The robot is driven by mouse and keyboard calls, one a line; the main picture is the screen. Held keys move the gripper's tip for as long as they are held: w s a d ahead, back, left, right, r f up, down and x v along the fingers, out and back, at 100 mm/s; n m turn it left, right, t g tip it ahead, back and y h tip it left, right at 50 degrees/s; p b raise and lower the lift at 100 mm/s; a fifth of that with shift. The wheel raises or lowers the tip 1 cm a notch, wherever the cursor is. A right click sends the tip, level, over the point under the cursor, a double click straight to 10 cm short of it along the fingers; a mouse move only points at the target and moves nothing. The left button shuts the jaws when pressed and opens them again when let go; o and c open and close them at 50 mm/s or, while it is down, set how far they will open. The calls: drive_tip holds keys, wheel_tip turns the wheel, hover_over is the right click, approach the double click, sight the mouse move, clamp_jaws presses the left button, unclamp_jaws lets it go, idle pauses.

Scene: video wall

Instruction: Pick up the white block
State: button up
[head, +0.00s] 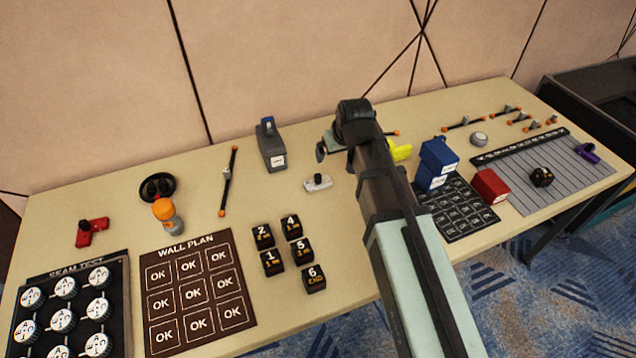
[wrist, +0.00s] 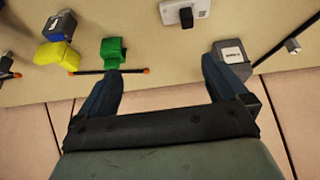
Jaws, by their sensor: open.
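The white block (head: 318,182), a small flat piece with a dark knob on top, lies on the table (head: 200,215) left of my arm in the head view. My arm hides part of the table in the head view.
A grey labelled box (head: 271,147) stands left of my gripper, close to the right-hand finger in the wrist view. A green block (wrist: 112,48) is near the other finger. Yellow (head: 400,150), blue (head: 437,162) and red (head: 490,186) blocks stand to the right. Numbered black cubes (head: 290,250) sit in front.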

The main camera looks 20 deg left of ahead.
sight(319, 176)
drive_tip(key=shift+g, duration=0.5)
drive_tip(key=shift+a+f, duration=1)
drive_tip(key=shift+f, duration=1.2)
drive_tip(key=shift+a+f, duration=0.95)
drive_tip(key=shift+f, duration=1.2)
drive_tip(key=shift+a+f, duration=1)
drive_tip(key=shift+f, duration=1.2)
drive_tip(key=shift+c, duration=0.2)
drive_tip(key=c, duration=0.9)
